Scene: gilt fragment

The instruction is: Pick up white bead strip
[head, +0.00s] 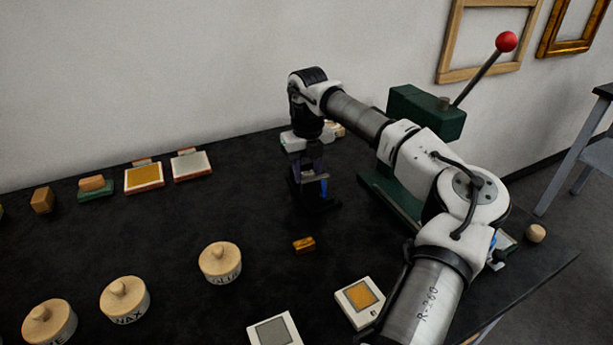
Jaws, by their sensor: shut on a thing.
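My gripper (315,200) points straight down over the black tabletop, close to its surface, left of the green press. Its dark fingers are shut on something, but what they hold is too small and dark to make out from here. I cannot pick out a white bead strip for certain anywhere in the head view. My arm reaches in from the lower right and hides part of the table behind it.
A green press (428,112) with a red-knobbed lever stands behind my arm. A small amber block (304,245) lies in front of my gripper. Lidded round pots, one being the pot (220,263), stand at the front left. A framed yellow pad (144,178) lies further back.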

